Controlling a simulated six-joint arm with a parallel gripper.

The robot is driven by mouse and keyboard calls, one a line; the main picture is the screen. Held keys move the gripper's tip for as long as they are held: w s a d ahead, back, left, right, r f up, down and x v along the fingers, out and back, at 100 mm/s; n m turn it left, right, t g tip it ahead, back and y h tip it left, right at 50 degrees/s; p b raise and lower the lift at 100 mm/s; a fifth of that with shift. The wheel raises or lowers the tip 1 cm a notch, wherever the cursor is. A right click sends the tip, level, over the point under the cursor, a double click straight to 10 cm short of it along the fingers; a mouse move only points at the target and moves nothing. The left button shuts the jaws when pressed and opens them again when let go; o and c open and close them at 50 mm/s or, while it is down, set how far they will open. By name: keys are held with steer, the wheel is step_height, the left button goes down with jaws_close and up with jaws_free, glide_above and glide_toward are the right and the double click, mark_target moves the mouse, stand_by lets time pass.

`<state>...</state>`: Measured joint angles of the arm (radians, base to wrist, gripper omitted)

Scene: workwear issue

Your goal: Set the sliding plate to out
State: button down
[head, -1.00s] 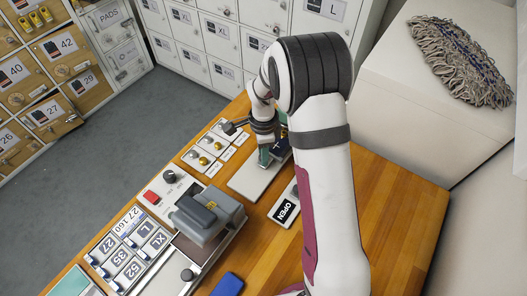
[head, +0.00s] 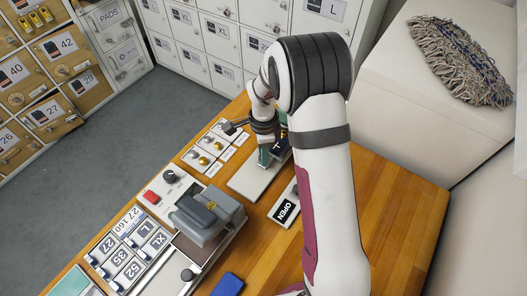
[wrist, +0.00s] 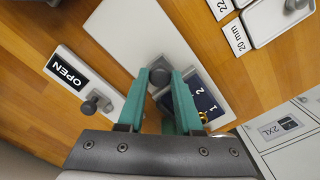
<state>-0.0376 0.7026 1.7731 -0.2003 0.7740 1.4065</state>
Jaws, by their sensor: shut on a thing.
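A long white base plate (wrist: 125,32) lies on the wooden bench, and it also shows in the head view (head: 250,181). A dark label with white and yellow marks (wrist: 203,100) lies beside the knob. My gripper (wrist: 160,82) has its green fingers closed on the knob from both sides. In the head view my gripper (head: 265,157) is at the far end of the white plate, and my arm hides part of that area.
A white plate marked OPEN (wrist: 66,72) with its own knob (wrist: 92,104) lies close by. Trays with small metal parts (head: 208,151) and a grey device (head: 207,214) stand to the left. Lockers (head: 190,30) rise behind. The bench at right is bare.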

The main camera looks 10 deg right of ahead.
steer(key=s+a, duration=0.6)
steer(key=shift+s+a, duration=0.2)
steer(key=c, duration=0.6)
jaws_free()
step_height(320, 180, up, 16)
steer(key=shift+f, duration=0.1)
